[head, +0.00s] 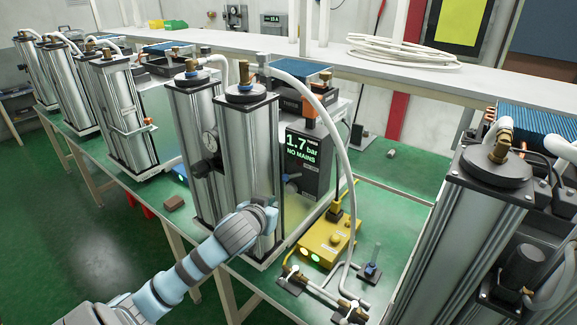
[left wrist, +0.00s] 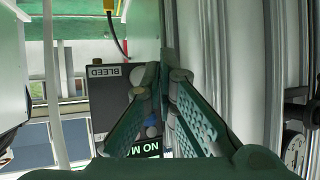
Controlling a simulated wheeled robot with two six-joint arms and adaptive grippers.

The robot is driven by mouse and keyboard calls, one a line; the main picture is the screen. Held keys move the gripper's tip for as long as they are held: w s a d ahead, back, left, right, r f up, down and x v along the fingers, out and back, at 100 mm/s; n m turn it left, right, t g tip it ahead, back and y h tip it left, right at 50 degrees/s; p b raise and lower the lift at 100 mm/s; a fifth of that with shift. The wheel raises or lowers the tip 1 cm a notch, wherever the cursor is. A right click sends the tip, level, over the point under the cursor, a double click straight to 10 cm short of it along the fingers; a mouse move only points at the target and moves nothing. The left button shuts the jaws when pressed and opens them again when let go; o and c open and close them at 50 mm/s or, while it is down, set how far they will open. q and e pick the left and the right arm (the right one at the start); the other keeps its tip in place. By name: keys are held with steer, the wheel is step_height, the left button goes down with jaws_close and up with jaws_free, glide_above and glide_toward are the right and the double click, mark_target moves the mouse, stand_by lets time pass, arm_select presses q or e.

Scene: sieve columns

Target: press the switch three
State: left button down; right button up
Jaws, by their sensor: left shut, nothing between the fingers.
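No label reading three is legible, so I cannot tell which control is switch three. A dark control box (head: 306,172) in the head view reads "1.7 bar NO MAINS". It has a lever or knob (head: 291,186) low on its front. My left gripper (head: 272,203) is in front of the twin columns, left of this box; its fingertips are hard to make out. In the left wrist view my left gripper (left wrist: 163,72) is shut and empty, its fingers partly covering the box (left wrist: 112,100), whose label reads "BLEED". A yellow box (head: 328,238) with lit green buttons sits on the bench. My right gripper is out of view.
Twin metal columns (head: 200,135) with a gauge stand right behind my left gripper. A white hose (head: 338,140) arches down past the control box. Another metal column unit (head: 440,240) stands at the right.

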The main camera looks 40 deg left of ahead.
arm_select(q)
steer(key=t, duration=0.2)
glide_toward(293, 176)
step_height(293, 176, up, 3)
steer(key=s, duration=0.1)
steer(key=shift+s+a+r, duration=0.15)
steer(key=shift+a, duration=0.3)
steer(key=x, duration=1)
